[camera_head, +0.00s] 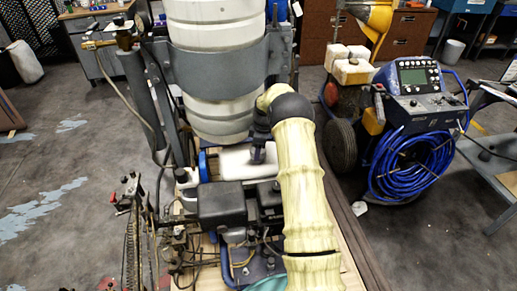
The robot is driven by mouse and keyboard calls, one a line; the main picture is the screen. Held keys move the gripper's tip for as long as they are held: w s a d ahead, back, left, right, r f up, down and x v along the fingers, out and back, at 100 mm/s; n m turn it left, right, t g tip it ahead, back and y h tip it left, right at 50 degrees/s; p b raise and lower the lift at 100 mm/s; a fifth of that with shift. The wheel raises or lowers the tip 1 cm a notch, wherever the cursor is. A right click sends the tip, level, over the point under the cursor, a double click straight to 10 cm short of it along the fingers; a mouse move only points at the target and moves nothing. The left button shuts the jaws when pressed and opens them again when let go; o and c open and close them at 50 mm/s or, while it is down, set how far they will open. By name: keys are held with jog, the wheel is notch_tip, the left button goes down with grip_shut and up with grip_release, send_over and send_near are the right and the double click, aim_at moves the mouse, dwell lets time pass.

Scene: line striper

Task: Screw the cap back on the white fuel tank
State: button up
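A low white tank (236,163), which looks like the fuel tank, lies in the middle of the machine, below a large white drum. My cream-sleeved arm (303,190) reaches up from the bottom and bends at a dark joint. My gripper (257,155) points down at the tank's right part, and its dark tip overlaps the tank's top in the picture. I cannot tell whether it touches. The fingers are too small and dark to show whether they are open or shut. I cannot make out the cap or the tank's opening; the gripper and arm may hide them.
The white drum (214,112) with a grey strap (215,70) stands close behind the gripper. A black engine box (222,204) sits in front of the tank. A blue-hosed machine (412,150) stands at the right. Open grey floor (60,225) lies at the left.

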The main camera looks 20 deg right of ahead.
jog(key=shift+w+a+f, duration=0.1)
jog(key=shift+a+f, duration=0.1)
jog(key=shift+f, duration=0.4)
jog(key=shift+f+b, duration=0.3)
jog(key=shift+f, duration=0.5)
dwell(1.3)
jog(key=m, duration=0.3)
jog(key=shift+m+p, duration=0.3)
jog(key=m, duration=0.3)
jog(key=shift+d+r+t+h+p, duration=0.1)
jog(key=shift+t+h+p, duration=0.2)
jog(key=shift+h, duration=0.1)
